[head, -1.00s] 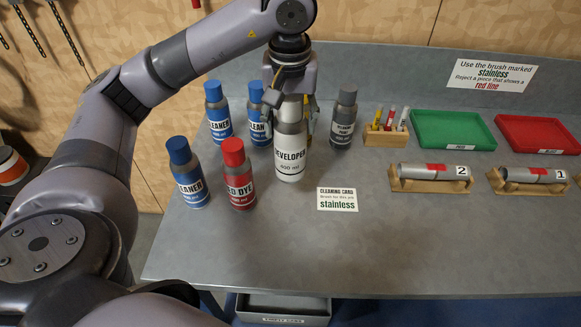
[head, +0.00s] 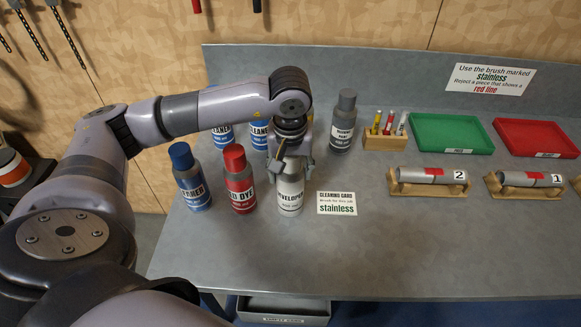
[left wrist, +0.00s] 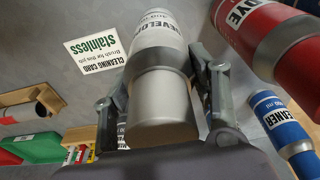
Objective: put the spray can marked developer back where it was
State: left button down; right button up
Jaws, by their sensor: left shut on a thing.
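The developer can (head: 289,196) has a white label with black letters and a grey top. It stands upright at the front of the can group, right of the red dye can (head: 239,180). My left gripper (head: 291,160) is shut on its upper part from above. In the left wrist view the developer can (left wrist: 158,75) sits between the two fingers (left wrist: 165,95). Whether its base touches the table cannot be told for sure. My right gripper is not in view.
Blue cleaner cans (head: 189,178) stand left and behind, one (head: 260,132) partly behind my arm. A grey can (head: 342,122) stands behind right. A cleaning card (head: 337,203) lies close to the right of the developer can. Brush holder (head: 385,140), green tray (head: 450,134) and pipe pieces (head: 430,176) are farther right.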

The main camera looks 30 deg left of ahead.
pick_arm(q)
jog(key=c, duration=1.1)
grip_release()
jog(key=shift+f, duration=0.1)
jog(key=o, duration=0.5)
jog(key=shift+r, duration=0.6)
jog(key=r+b, duration=0.1)
jog(key=r, duration=0.5)
jog(key=s+r+b, duration=0.1)
jog(key=r, duration=0.2)
jog(key=shift+d+r+b, duration=0.35)
jog(key=shift+r, duration=0.05)
jog(key=shift+s+r, duration=0.1)
jog(key=shift+r, duration=0.5)
